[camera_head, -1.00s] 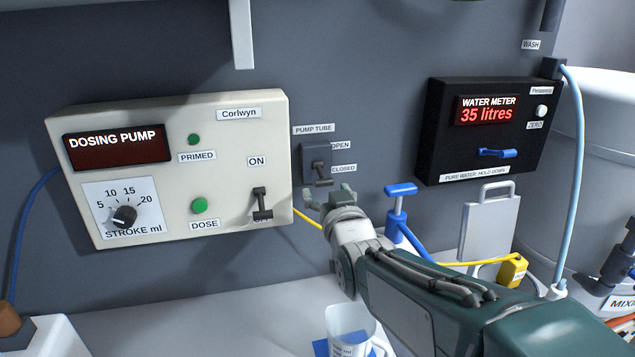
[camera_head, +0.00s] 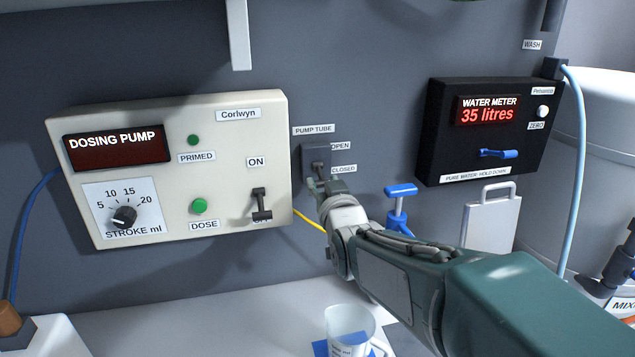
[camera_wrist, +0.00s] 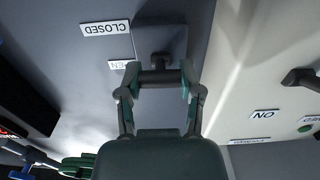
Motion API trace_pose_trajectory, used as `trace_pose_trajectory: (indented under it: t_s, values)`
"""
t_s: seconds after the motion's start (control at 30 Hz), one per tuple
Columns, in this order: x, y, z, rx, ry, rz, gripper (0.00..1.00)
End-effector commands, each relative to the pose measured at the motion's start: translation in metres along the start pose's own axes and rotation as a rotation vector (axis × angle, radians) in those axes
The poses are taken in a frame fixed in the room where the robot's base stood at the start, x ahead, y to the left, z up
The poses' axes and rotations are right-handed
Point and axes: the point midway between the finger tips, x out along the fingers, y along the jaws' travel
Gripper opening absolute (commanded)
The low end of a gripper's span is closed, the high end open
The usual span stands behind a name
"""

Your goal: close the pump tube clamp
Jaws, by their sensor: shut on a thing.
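The pump tube clamp (camera_head: 316,154) is a dark grey plate on the wall under the PUMP TUBE label, with OPEN and CLOSED labels at its right. In the wrist view the clamp plate (camera_wrist: 172,36) appears upside down, and its lever (camera_wrist: 160,77) is a dark stem with a crossbar. My gripper (camera_head: 322,182) is at the lower part of the clamp in the head view. In the wrist view my gripper (camera_wrist: 159,80) has a finger at each end of the crossbar and is shut on it. The fingers partly cover the lever; its exact setting is unclear.
The cream dosing pump box (camera_head: 228,140) with its own black switch (camera_head: 261,205) is close left of the clamp. A blue-handled valve (camera_head: 400,192) is close right. The black water meter (camera_head: 480,145) is farther right. A clear jug (camera_head: 350,325) stands below on the bench.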

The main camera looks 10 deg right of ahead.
Motion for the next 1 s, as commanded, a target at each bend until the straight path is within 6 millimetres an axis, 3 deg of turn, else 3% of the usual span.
trace_pose_trajectory:
  t_s: [0.5,0.83,0.87,0.9,0.93,1.0]
  values:
    - [0.0032,0.0000,0.0061,0.000,0.151,0.000,0.00]
    - [0.0030,-0.0001,0.0060,-0.001,0.158,0.000,0.00]
    - [0.0029,-0.0001,0.0061,-0.001,0.158,0.000,0.56]
    - [0.0029,0.0000,0.0062,0.000,0.158,0.000,0.74]
    - [0.0029,0.0000,0.0062,0.000,0.158,0.000,0.83]
    - [0.0029,0.0000,0.0065,0.000,0.157,0.000,0.83]
